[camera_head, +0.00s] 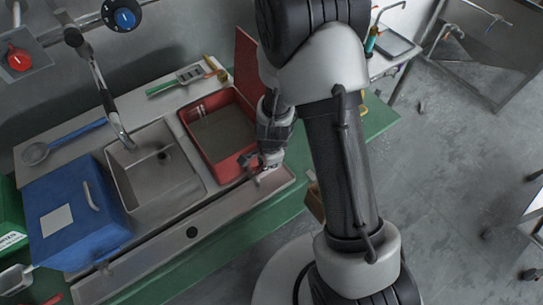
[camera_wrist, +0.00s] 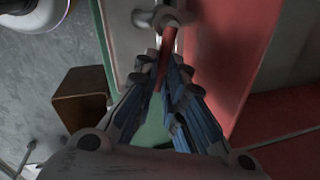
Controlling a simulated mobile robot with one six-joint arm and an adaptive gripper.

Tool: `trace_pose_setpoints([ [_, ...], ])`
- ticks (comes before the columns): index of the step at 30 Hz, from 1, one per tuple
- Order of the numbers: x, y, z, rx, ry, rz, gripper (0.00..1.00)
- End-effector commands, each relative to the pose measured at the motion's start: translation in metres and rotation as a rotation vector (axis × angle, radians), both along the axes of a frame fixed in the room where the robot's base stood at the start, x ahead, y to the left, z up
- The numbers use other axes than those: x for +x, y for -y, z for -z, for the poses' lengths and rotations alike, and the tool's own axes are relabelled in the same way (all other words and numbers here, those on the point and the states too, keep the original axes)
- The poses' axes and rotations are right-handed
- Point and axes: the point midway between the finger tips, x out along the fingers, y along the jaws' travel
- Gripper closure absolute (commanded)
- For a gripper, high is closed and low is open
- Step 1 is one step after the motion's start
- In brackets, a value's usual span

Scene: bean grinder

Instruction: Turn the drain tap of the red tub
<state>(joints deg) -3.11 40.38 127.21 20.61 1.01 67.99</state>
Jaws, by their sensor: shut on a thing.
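The red tub (camera_head: 228,168) stands beside the sink, and its red wall fills the right of the wrist view (camera_wrist: 228,50). The drain tap (camera_wrist: 160,17) shows at the top of the wrist view, a grey metal body with a red lever (camera_wrist: 167,42) pointing toward me. My gripper (camera_wrist: 163,68) is shut on the red lever, with a fingertip on each side of it. In the head view my gripper (camera_head: 260,162) is at the tub's near right corner. The tap is mostly hidden by my gripper there.
A steel sink (camera_head: 125,185) and a blue box (camera_head: 75,225) lie left of the tub. A red panel (camera_head: 247,65) stands upright at its back right. A brown box (camera_wrist: 80,97) is below on the left in the wrist view. Open floor lies to the right.

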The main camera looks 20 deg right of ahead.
Motion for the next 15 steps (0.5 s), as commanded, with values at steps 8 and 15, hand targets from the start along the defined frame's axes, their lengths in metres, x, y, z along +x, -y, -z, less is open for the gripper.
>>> trace_pose_setpoints([
  [8, -0.013, -0.002, -0.002, 0.000, -0.006, 0.220, 1.00],
  [15, -0.024, -0.006, 0.000, -0.001, -0.005, 0.449, 1.00],
])
